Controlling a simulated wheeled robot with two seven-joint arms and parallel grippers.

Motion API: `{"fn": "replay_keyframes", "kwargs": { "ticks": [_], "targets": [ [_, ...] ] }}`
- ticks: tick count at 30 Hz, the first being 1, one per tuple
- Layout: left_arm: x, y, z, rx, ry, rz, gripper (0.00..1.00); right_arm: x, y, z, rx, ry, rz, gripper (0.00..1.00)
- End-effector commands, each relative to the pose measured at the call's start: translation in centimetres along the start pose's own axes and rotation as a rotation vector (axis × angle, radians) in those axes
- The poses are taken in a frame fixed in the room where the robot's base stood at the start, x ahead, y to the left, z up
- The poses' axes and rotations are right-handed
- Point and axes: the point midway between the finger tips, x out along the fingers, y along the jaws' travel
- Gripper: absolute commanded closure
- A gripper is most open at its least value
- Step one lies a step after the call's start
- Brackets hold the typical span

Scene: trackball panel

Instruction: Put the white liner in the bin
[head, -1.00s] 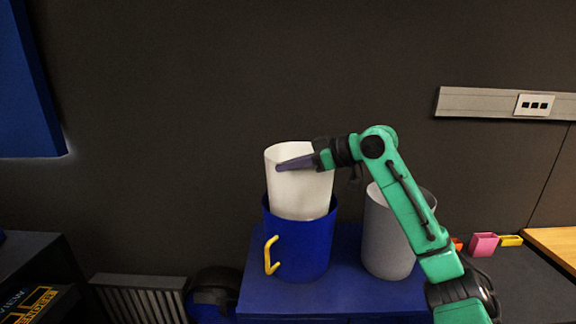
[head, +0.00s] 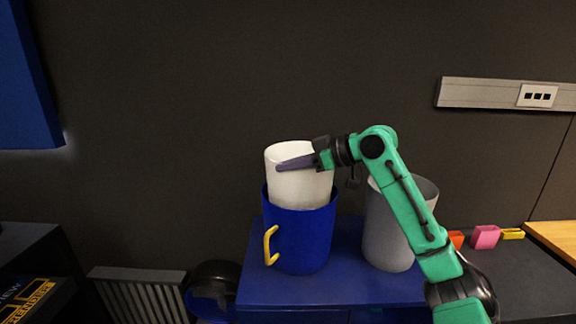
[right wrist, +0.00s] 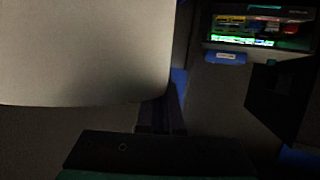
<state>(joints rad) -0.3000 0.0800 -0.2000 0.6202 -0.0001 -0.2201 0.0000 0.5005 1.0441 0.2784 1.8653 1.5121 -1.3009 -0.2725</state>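The white liner (head: 300,190) stands nearly upright in the head view, its lower part hidden inside the blue bin (head: 303,243) with a yellow handle. Its upper part rises above the bin's rim. My right gripper (head: 297,163) reaches in from the right, one purple finger lying across the liner's near side below its top. It appears shut on the liner; the other finger is hidden. In the right wrist view the liner (right wrist: 85,50) fills the upper left, with a dark finger (right wrist: 168,112) beside its edge. My left gripper is not in view.
A grey cylindrical container (head: 385,235) stands right of the bin, partly behind my right arm. Both stand on a blue surface (head: 330,290). Small pink (head: 486,237) and yellow (head: 512,234) items lie on the dark counter at right. A dark wall is behind.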

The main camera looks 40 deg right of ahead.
Motion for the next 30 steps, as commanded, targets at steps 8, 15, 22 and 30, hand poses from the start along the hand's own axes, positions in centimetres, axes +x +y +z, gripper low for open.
{"fn": "replay_keyframes", "kwargs": {
  "ticks": [8,15,22,30],
  "targets": [
    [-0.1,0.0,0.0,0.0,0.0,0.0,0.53,0.0,0.0,-0.1,-0.001,0.001,0.001,1.0],
    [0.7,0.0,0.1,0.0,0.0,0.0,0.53,0.3,-0.1,0.8,-0.001,0.001,0.0,1.0],
    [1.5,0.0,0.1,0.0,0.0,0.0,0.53,0.7,-0.1,1.6,-0.001,0.001,0.0,1.0],
    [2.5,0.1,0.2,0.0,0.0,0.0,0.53,1.1,-0.2,2.6,-0.001,0.001,0.0,1.0]
  ]
}}
